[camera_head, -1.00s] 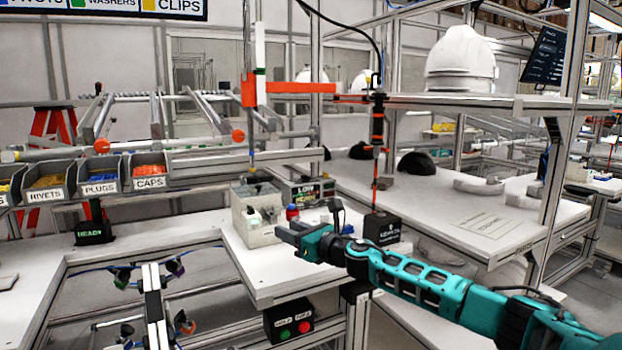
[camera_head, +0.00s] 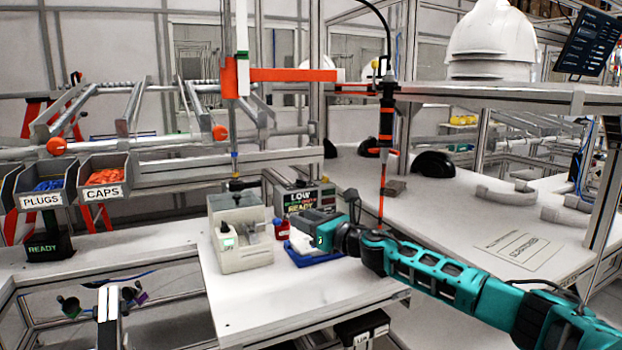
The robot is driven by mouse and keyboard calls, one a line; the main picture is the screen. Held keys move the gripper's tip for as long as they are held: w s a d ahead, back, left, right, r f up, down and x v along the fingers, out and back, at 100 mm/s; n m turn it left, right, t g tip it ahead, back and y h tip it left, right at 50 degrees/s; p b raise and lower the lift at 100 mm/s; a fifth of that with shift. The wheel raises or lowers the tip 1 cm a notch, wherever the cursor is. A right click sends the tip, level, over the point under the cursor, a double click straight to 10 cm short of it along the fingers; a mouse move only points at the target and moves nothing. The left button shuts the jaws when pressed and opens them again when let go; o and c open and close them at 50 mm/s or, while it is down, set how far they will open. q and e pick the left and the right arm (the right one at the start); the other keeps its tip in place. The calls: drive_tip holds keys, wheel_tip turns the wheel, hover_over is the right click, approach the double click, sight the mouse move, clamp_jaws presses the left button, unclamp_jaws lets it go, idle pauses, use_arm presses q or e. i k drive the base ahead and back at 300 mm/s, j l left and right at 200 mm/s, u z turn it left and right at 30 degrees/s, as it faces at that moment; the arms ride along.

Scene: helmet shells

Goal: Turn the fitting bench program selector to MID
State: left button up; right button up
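A grey control box with a lit display (camera_head: 306,198) stands at the back of the white fitting bench (camera_head: 300,297). Its display reads LOW on top and READY below. I cannot make out the selector knob; my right gripper and arm cover the lower right of the box. My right gripper (camera_head: 300,231) comes in from the right, in front of the box and over a blue tray with a white piece (camera_head: 318,258). Its fingers are small and dark, so I cannot tell whether they are open or touching anything.
A pale grey fixture box (camera_head: 240,240) and a small red container (camera_head: 281,229) stand left of my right gripper. A red-and-black hanging tool (camera_head: 386,125) is behind my arm. A shelf (camera_head: 480,91) with a white helmet shell is upper right. The bench front is clear.

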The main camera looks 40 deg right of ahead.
sight(301, 184)
drive_tip(key=i+l, duration=0.15)
drive_tip(key=l, duration=0.2)
drive_tip(key=i+l, duration=0.15)
drive_tip(key=l, duration=0.25)
drive_tip(key=i+l, duration=0.35)
drive_tip(key=i+j+u, duration=0.05)
drive_tip(key=i, duration=0.05)
